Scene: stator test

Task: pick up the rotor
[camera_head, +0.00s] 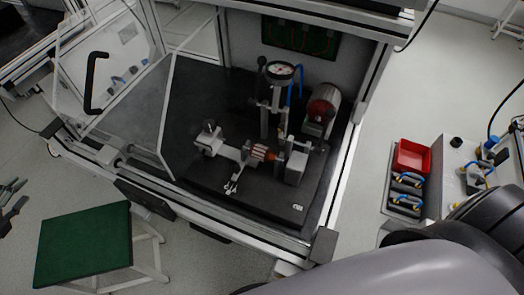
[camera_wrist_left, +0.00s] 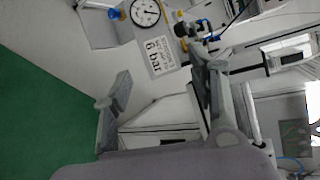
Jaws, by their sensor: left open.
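A part with copper-orange and pale stripes, likely the rotor (camera_head: 262,152), sits between the grey holders of a test fixture (camera_head: 225,149) inside the enclosure in the head view. Part of it is hidden by the holders. My left gripper (camera_head: 12,194) is at the far left edge of the head view, outside the enclosure and far from the striped part. In the left wrist view my left gripper (camera_wrist_left: 162,78) has its two fingers spread apart with nothing between them. I do not make out the rotor there. My right gripper is not in view.
A framed enclosure has a clear door (camera_head: 125,110) with a black handle (camera_head: 94,82). A dial gauge (camera_head: 281,71) and a cylindrical motor (camera_head: 322,108) stand behind the fixture. A green-topped stool (camera_head: 84,243) stands at lower left. A red bin (camera_head: 411,158) is at right.

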